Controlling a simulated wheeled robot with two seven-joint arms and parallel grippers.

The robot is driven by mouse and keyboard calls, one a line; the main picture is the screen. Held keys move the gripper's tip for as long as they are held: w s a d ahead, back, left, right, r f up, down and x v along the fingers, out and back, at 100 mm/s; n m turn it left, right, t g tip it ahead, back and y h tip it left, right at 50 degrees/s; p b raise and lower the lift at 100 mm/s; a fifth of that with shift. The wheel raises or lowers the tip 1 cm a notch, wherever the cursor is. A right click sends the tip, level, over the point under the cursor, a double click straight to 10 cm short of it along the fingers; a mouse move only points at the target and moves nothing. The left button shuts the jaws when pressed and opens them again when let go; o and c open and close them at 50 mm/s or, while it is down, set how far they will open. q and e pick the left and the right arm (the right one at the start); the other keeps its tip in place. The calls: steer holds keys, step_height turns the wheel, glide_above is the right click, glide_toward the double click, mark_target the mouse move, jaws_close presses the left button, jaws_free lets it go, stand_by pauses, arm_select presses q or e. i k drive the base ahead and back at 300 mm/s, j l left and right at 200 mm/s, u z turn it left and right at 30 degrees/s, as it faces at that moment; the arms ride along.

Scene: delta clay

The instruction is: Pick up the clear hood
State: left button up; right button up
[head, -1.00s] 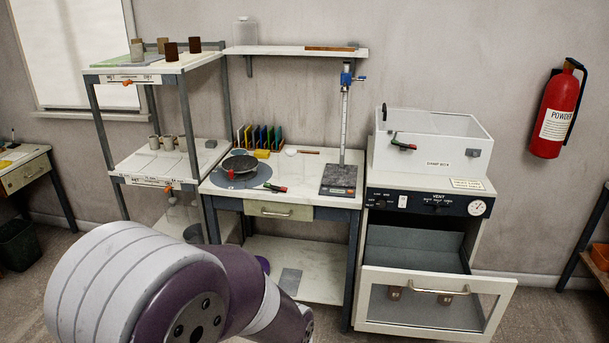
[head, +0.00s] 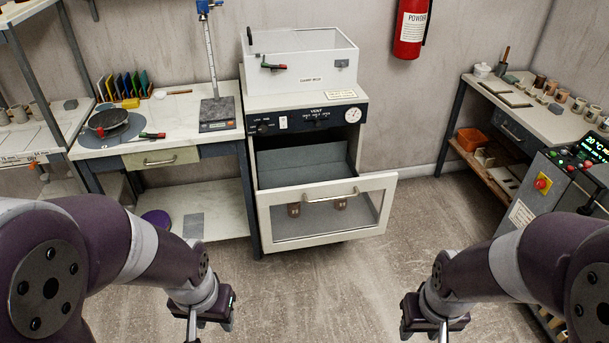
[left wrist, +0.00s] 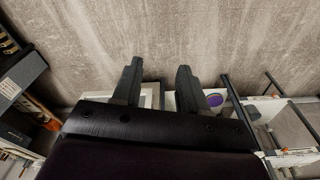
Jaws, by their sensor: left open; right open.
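I cannot make out a clear hood in either view now. My left gripper (head: 207,318) hangs low at the bottom of the head view, in front of the workbench and cabinet and well short of them. In the left wrist view its two dark fingers (left wrist: 157,80) stand apart with nothing between them. My right gripper (head: 437,325) hangs low at the bottom right of the centre, away from all furniture and holding nothing visible.
A bench (head: 180,108) with a scale stands at the left. A white damp box (head: 305,60) sits on a cabinet whose glazed front (head: 335,215) hangs open into the floor space. A side bench (head: 535,115) and control panel stand right. The floor between is clear.

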mark_target(162, 107)
steer(key=i+j+z, duration=0.1)
steer(key=j+z, duration=0.2)
steer(key=i+j+z, duration=0.1)
steer(key=j+z, duration=0.15)
steer(key=i+j+z, duration=0.1)
steer(key=j+z, duration=0.2)
